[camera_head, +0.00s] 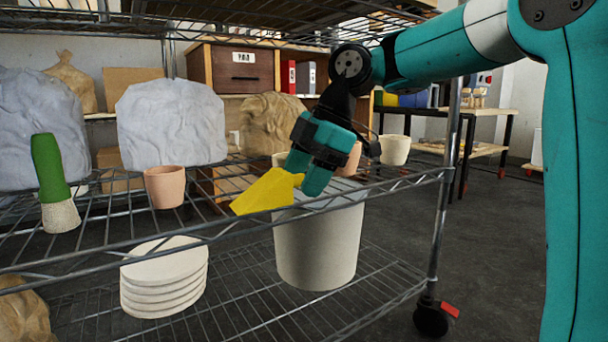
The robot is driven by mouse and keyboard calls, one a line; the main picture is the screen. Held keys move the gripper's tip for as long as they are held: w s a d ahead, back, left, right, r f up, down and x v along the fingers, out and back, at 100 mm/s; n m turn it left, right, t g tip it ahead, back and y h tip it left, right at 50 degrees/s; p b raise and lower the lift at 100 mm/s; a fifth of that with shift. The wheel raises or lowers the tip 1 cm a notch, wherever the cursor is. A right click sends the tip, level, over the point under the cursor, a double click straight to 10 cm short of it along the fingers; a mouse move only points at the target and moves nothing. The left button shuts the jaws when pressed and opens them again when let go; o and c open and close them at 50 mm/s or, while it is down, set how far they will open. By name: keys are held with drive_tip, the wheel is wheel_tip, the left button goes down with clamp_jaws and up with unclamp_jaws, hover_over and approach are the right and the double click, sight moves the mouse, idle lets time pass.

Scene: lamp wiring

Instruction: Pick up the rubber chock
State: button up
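The rubber chock (266,193) is a yellow wedge in the head camera view, at the middle of the wire shelving. My gripper (303,178) points down at it, with teal fingers on either side of the chock's thick right end. The fingers look shut on that end, and part of it is hidden behind them. The thin end of the wedge points down and left. The chock is at the height of the front shelf rail; I cannot tell whether it touches the wire shelf.
A terracotta pot (165,187) and a green-handled brush (52,180) stand left on the shelf (110,231). A large pale pot (318,245) and stacked white discs (163,275) are below. Wrapped grey bundles (171,123) stand behind. A shelf post (445,200) rises right; open floor lies beyond.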

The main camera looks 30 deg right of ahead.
drive_tip(key=p+v, duration=0.6)
drive_tip(key=v, duration=0.1)
drive_tip(key=shift+r, duration=0.25)
drive_tip(key=shift+s+d, duration=0.1)
